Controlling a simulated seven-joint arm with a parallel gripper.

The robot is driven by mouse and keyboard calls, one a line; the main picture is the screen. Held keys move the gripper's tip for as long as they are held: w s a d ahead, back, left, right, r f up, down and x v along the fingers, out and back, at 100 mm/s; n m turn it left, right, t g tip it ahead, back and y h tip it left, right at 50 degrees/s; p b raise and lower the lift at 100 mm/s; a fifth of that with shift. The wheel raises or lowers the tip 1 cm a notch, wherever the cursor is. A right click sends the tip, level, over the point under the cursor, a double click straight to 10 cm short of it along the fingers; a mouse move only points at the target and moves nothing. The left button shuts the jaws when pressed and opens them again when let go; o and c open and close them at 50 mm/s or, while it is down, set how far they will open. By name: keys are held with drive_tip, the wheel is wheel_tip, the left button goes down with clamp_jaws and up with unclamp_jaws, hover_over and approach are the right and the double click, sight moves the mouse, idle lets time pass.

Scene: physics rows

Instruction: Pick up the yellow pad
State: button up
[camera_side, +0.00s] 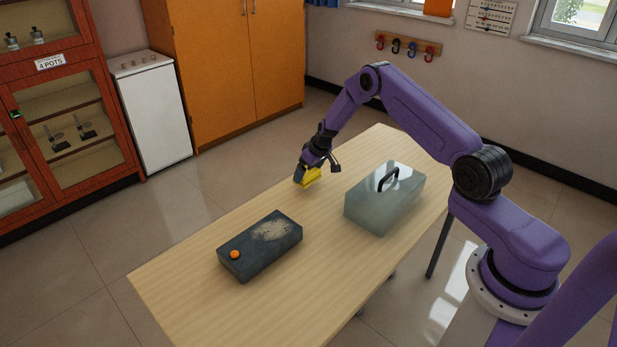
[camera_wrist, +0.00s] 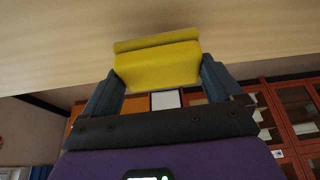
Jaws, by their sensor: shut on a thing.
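The yellow pad (camera_side: 312,177) is in my gripper (camera_side: 304,174) near the far edge of the wooden table (camera_side: 190,265). In the wrist view the yellow pad (camera_wrist: 158,64) sits between the two fingers of my gripper (camera_wrist: 158,80), which are shut on its sides. The pad looks like a small block with a lip along one edge. Part of it is hidden by the fingers in the side view. Whether the pad touches the table or is slightly above it, I cannot tell.
A dark grey block (camera_side: 245,262) with a pale patch and an orange ball (camera_side: 235,254) on it lies toward the front left. A greenish translucent box (camera_side: 366,213) with a black handle (camera_side: 388,179) stands right of my gripper. The table between them is clear.

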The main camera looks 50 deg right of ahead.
drive_tip(key=s+a+r, duration=0.3)
drive_tip(key=s+r, duration=0.6)
drive_tip(key=s, duration=0.4)
drive_tip(key=shift+s+a+r, duration=0.15)
drive_tip(key=shift+s+r, duration=0.1)
